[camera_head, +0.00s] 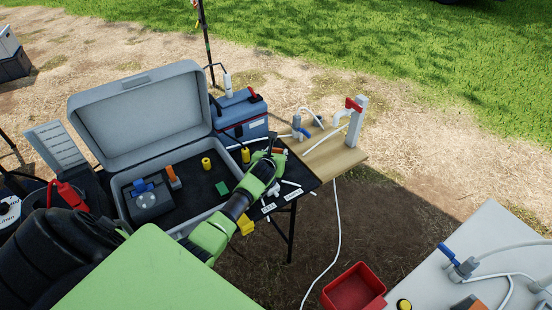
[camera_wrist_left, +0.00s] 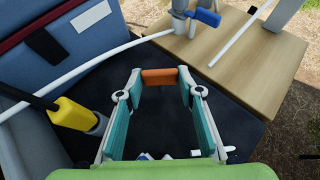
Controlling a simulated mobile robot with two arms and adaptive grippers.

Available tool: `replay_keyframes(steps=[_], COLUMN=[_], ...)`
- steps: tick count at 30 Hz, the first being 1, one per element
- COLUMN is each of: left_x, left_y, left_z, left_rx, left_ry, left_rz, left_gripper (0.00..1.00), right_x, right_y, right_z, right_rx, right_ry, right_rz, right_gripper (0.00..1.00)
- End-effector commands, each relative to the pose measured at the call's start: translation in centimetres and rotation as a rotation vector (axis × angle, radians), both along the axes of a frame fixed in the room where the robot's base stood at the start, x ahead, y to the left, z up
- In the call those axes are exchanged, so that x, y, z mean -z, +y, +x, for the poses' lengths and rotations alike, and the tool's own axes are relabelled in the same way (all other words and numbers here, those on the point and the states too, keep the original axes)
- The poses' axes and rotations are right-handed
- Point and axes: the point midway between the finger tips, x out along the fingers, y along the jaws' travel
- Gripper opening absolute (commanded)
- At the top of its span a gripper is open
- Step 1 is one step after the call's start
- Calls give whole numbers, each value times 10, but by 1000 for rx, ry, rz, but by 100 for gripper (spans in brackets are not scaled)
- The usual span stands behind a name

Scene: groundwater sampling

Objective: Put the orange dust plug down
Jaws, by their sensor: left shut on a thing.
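The orange dust plug (camera_wrist_left: 159,77) sits between the fingertips of my left gripper (camera_wrist_left: 159,80) in the left wrist view. The gripper is shut on it. In the head view, my left gripper (camera_head: 275,155) is over the dark table top (camera_head: 303,178) at the right of the open case, and the plug (camera_head: 280,151) shows as a small orange patch at its tips. In the wrist view the plug appears over the dark mat (camera_wrist_left: 225,115), near the wooden board; its exact height is hard to tell. My right gripper is out of view.
A wooden board (camera_head: 340,158) with a valve and tubing stands just beyond. A blue box (camera_head: 240,116) and a yellow-ended connector (camera_wrist_left: 72,114) are left of the gripper. The open grey case (camera_head: 140,110) lies further left. Labels and small fittings lie on the dark mat.

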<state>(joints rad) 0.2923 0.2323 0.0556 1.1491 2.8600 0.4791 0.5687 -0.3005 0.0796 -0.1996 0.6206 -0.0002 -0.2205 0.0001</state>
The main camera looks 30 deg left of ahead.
Motion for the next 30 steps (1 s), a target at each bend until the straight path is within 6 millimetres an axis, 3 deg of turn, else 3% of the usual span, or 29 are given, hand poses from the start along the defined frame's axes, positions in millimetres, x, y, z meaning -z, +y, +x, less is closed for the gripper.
replay_keyframes(steps=[1,22,23,24,30], left_x=[8,19,18,18,18], left_y=[0,0,0,0,0], left_z=[1,0,0,0,0], left_rx=[0,0,0,0,0], left_ry=[-2,-1,-1,-1,-1], left_rz=[-2,0,0,0,0], left_gripper=[17,17,42,51,51], right_x=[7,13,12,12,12], right_y=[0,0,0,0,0], right_z=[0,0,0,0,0], right_rx=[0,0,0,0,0], right_ry=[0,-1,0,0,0], right_rz=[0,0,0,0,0], right_gripper=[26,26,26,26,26])
